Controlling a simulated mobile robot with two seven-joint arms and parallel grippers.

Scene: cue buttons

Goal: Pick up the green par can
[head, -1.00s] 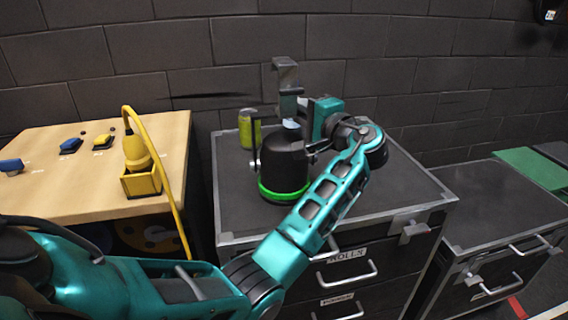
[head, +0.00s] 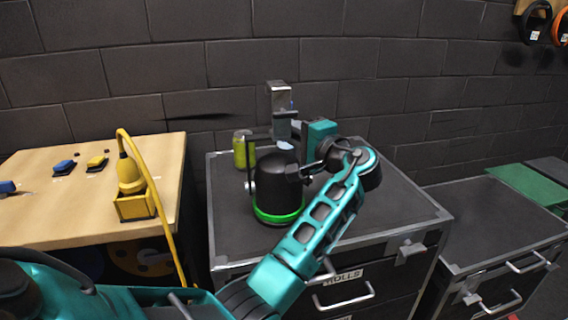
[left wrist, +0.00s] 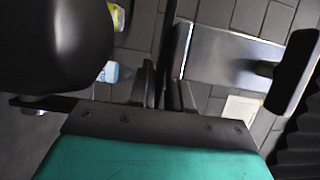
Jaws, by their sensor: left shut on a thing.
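The green par can is a black rounded housing (head: 276,182) with a bright green ring around its bottom. It is upright, at the dark case top; I cannot tell whether it touches it. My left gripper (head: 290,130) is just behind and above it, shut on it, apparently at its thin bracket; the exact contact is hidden. In the left wrist view the black housing (left wrist: 50,40) fills the upper left, beside my left gripper (left wrist: 165,90). My right gripper is not in view.
A yellow-green drink can (head: 243,149) stands close behind left on the case (head: 400,205). A small pale-blue thing (head: 285,145) shows behind the par can. A wooden table (head: 60,220) at left holds a yellow holder with a cable (head: 134,190). The case's right side is clear.

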